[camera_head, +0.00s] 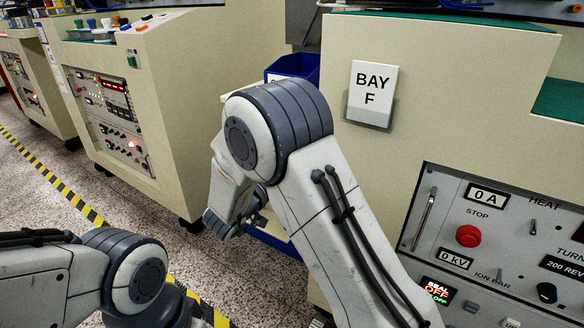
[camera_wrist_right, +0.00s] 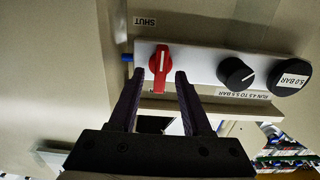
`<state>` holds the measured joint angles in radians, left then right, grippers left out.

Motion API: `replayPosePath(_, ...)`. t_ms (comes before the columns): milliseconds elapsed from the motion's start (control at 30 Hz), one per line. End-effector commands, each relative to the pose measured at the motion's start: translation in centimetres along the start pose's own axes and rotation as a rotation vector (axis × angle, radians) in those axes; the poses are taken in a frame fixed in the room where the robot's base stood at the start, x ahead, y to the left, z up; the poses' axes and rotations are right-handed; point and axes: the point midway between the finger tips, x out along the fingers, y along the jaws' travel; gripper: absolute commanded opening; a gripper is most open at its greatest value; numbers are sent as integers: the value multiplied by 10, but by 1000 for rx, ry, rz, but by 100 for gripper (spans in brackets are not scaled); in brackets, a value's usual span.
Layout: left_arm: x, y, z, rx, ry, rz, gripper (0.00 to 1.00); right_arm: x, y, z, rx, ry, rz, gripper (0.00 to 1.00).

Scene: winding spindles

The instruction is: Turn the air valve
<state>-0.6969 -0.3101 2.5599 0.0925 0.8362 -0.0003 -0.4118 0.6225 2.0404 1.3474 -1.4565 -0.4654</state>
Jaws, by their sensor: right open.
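The air valve is a red handle (camera_wrist_right: 161,68) with a white line, on a pale panel in the right wrist view. My right gripper (camera_wrist_right: 160,76) is open, its two dark fingers pointing at the panel. The handle shows between the fingertips, its lower end in the gap; I cannot tell whether either finger touches it. A "SHUT" label (camera_wrist_right: 145,21) appears upside down above the handle. In the head view my right arm bends down at the centre, and the valve is hidden. My left arm shows at bottom left, its gripper out of view.
A black knob (camera_wrist_right: 237,74) and a "5.0 BAR" display (camera_wrist_right: 292,78) sit right of the valve. In the head view, a "BAY F" sign (camera_head: 373,92) is on the cabinet, with a control panel (camera_head: 455,210) at right. A blue bin (camera_head: 295,67) stands behind my right arm.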

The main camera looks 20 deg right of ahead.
Motion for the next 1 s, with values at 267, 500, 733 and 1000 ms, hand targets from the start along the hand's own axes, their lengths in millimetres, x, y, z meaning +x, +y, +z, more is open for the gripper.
replayPosePath(267, 4, 0, 0, 0, 0, 0, 50, 12, 0, 0, -1, 0, -1, 49)
replayPosePath(500, 3, 0, 0, 0, 0, 0, 50, 12, 0, 0, -1, 0, -1, 18)
replayPosePath(733, 3, 0, 0, 0, 0, 0, 50, 12, 0, 0, 0, 0, 0, 0)
replayPosePath(1000, 6, 0, 0, 0, 0, 0, 50, 12, 1, 0, 54, 0, 1, 0)
